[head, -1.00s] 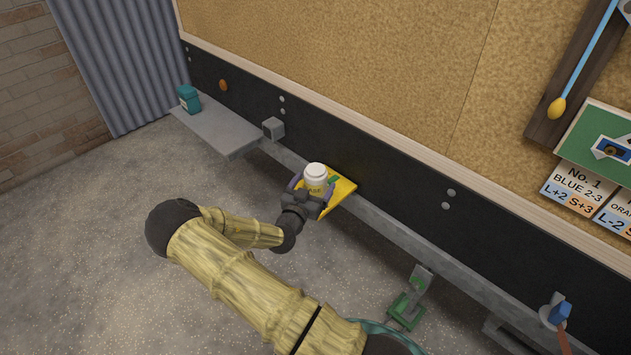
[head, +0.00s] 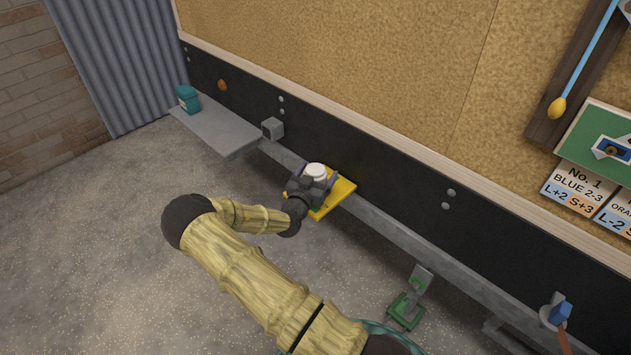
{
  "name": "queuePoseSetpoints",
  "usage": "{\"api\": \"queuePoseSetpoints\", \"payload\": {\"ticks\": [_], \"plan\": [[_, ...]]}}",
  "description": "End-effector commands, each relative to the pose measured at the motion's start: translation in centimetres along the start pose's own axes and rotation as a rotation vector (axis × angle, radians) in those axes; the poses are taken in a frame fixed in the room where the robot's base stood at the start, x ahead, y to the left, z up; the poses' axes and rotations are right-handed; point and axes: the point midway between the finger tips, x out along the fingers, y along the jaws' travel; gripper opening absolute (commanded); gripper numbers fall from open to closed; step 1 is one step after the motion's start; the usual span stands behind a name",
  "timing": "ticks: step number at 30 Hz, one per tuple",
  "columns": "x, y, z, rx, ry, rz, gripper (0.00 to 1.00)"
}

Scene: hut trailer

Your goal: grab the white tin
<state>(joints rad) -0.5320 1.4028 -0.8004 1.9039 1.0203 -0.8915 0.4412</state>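The white tin (head: 316,171) stands upright on a small yellow shelf (head: 342,193) fixed to the rail below the cork board. Only its white lid and upper part show; my gripper covers its lower front and label. My gripper (head: 317,176) reaches in from the front with one finger on each side of the tin. The fingers look spread wider than the lid, and I cannot see them pressing on it.
A grey shelf (head: 216,130) with a teal container (head: 188,98) is to the left. A grey block (head: 273,129) sits on the rail between the shelves. A green-footed bracket (head: 407,307) stands at lower right. The black board and cork wall (head: 400,80) rise behind the tin.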

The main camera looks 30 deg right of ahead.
Motion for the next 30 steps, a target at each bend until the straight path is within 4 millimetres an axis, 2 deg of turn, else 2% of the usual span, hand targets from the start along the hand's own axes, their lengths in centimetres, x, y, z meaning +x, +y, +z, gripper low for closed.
{"api": "queuePoseSetpoints", "payload": {"ticks": [1, 8, 16, 20, 30], "plan": [[0.0, 0.0, 0.0, 0.000, 0.000, 0.000, 0.73], [0.1, 0.2, 0.0, 0.000, 0.000, 0.004, 0.28], [0.2, 0.3, -0.3, 0.001, 0.003, 0.005, 0.28], [0.2, 0.2, -1.3, 0.002, 0.003, 0.004, 0.28], [0.1, 0.1, -7.3, 0.004, 0.003, 0.003, 0.28]]}}
